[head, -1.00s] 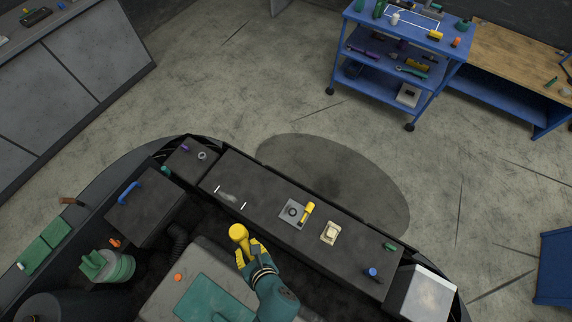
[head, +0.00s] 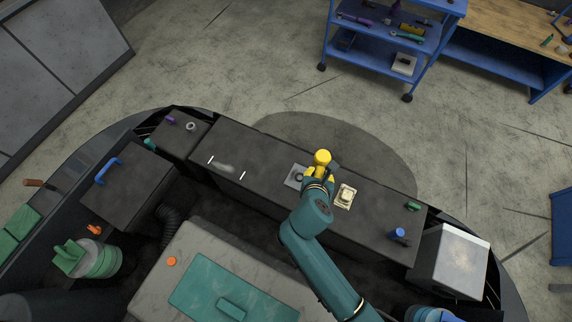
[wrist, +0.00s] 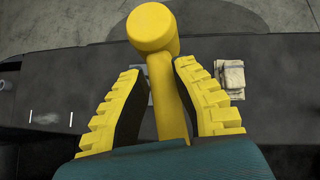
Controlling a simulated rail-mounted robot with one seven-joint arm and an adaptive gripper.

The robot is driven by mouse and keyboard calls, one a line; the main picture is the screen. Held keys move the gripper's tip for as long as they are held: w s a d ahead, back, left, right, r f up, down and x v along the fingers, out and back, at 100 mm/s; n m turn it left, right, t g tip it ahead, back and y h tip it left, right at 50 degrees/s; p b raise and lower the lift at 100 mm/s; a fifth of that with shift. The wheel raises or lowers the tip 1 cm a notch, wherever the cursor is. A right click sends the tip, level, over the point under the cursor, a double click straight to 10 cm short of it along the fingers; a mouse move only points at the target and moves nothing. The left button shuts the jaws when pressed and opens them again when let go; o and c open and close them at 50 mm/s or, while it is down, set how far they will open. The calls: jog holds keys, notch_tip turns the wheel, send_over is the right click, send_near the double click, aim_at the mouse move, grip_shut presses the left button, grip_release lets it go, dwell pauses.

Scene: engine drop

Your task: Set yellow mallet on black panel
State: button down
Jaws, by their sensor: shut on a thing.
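The yellow mallet (head: 322,158) is in my gripper (head: 319,174), over the long black panel (head: 268,158). In the wrist view the mallet's round head (wrist: 151,28) points away from me, and its handle (wrist: 168,95) lies between the yellow fingers of my gripper (wrist: 180,75). My gripper is shut on the handle. The panel also shows in the wrist view (wrist: 60,85), beneath the mallet. Two short white marks (head: 242,175) lie on the panel, left of my gripper. The gap between mallet and panel is hard to judge.
A grey square plate with a ring (head: 297,175) lies just left of my gripper, partly covered. A green piece (head: 413,206) and a blue-topped cylinder (head: 398,235) are farther right. The panel's left part is mostly clear.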

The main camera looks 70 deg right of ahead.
jog(key=s+d+f+m+g+b, duration=0.2)
jog(key=s+d+f+b, duration=0.1)
jog(key=s+d, duration=0.3)
jog(key=b, duration=0.3)
send_over(338, 184)
jog(key=a, duration=0.3)
jog(key=shift+m, duration=0.3)
jog(key=f, duration=1)
jog(key=shift+w+f, duration=0.1)
jog(key=shift+w, duration=0.2)
jog(key=shift+f, duration=0.15)
jog(key=c, duration=1)
grip_release()
